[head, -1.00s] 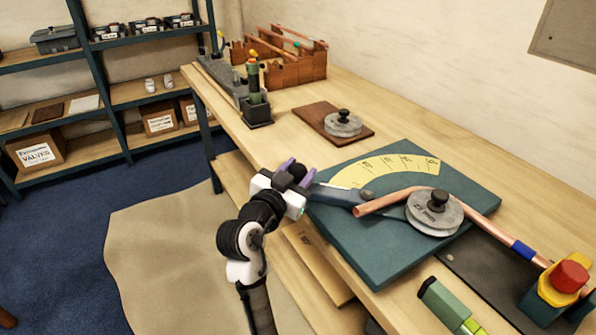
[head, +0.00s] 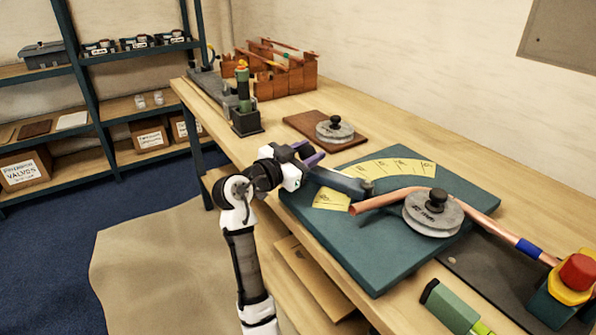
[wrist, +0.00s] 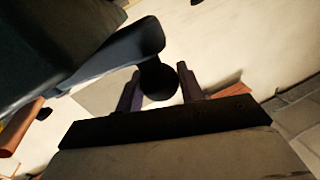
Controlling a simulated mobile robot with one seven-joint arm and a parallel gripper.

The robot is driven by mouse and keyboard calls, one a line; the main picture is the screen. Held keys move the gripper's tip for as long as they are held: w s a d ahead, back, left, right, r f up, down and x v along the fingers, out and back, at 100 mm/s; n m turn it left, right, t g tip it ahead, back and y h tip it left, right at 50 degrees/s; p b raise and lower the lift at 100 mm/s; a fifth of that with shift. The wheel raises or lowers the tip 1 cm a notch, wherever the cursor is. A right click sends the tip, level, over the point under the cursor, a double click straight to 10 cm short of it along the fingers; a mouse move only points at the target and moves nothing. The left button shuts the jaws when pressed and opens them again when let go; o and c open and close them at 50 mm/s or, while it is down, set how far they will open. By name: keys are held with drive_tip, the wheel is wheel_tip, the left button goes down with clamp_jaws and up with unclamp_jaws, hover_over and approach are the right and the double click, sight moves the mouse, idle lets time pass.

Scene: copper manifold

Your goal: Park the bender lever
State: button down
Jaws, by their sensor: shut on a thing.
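The bender lever (head: 342,183) is a dark blue-grey arm reaching from the round grey former (head: 432,213) over the left part of the yellow scale (head: 400,168). My gripper (head: 306,152) is at the lever's outer end, with its purple fingers either side of the black knob. In the wrist view the lever (wrist: 120,52) comes from the upper left and the black knob (wrist: 158,80) sits between my fingers (wrist: 158,88). A copper tube (head: 380,200) lies bent around the former; its end is close to the lever. The teal bender plate (head: 365,245) lies on the bench.
A wooden board with a spare former (head: 335,130) lies behind the plate. A green-and-grey upright fixture (head: 244,115) and a brown divided rack (head: 285,75) stand farther back. A red-topped yellow clamp (head: 577,275) and green block (head: 450,308) are at front right.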

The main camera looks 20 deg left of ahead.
drive_tip(key=shift+w+d+m+g+h+b, duration=0.2)
drive_tip(key=shift+w+h, duration=0.1)
drive_tip(key=shift+w, duration=0.25)
drive_tip(key=shift+w+d+m+g+h+b, duration=0.1)
drive_tip(key=shift+w+m+h, duration=0.15)
drive_tip(key=shift+w, duration=0.25)
drive_tip(key=c, duration=0.9)
unclamp_jaws()
drive_tip(key=shift+c, duration=0.2)
drive_tip(key=shift+s, duration=0.1)
drive_tip(key=b+v, duration=0.2)
drive_tip(key=v, duration=1.1)
drive_tip(key=shift+s+a+b, duration=0.25)
drive_tip(key=shift+s+b, duration=0.05)
drive_tip(key=shift+b, duration=0.05)
drive_tip(key=shift+c, duration=0.3)
